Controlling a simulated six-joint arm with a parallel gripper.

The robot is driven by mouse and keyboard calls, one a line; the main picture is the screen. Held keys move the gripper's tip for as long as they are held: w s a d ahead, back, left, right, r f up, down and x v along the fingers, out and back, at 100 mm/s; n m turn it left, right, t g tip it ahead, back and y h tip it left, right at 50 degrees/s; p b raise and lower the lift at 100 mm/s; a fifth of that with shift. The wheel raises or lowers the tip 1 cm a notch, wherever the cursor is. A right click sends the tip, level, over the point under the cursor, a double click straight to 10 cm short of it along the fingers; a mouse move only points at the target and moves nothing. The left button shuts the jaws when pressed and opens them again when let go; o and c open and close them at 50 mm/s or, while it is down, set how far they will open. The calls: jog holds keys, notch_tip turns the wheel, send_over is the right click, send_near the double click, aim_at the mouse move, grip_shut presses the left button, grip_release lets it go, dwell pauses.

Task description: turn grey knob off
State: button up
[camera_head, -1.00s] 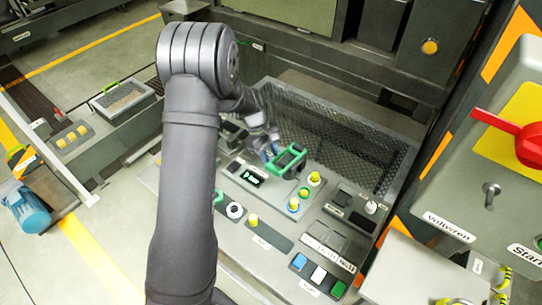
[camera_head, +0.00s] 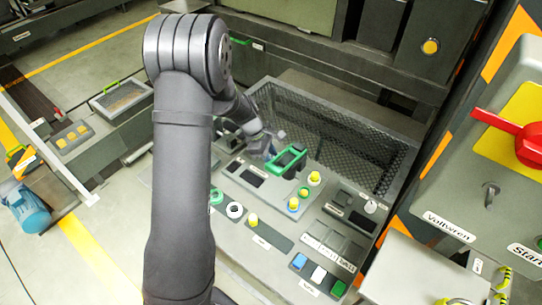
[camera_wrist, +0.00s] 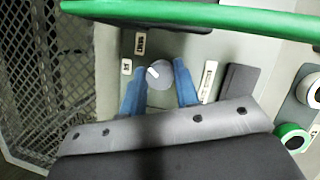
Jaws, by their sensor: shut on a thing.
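The grey knob (camera_wrist: 162,77) is round with a white mark that points to the upper left, towards two small white labels. My gripper (camera_wrist: 158,88) has blue fingers on both sides of the knob and is shut on it in the wrist view. In the head view my gripper (camera_head: 264,150) is low over the back left of the control panel (camera_head: 228,247). The knob is hidden there behind my gripper. A third label (camera_wrist: 208,81) is right of the knob.
A green handle (camera_head: 289,159) stands close to the right of my gripper and crosses the top of the wrist view. A mesh guard (camera_head: 335,130) rises behind the panel. Yellow, white and green buttons lie nearer the front. A dark display (camera_head: 252,174) is on the panel.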

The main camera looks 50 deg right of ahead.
jog(key=n+t+h, duration=0.1)
jog(key=n, duration=0.3)
jog(key=shift+n, duration=0.4)
jog(key=shift+h, duration=0.3)
jog(key=o, duration=1)
jog(key=v, duration=1.7)
jog(key=shift+s+r, duration=0.25)
jog(key=shift+r, duration=0.1)
jog(key=shift+f, duration=0.1)
jog(key=x, duration=1.7)
jog(key=shift+w+f, duration=0.2)
jog(key=shift+f, duration=0.05)
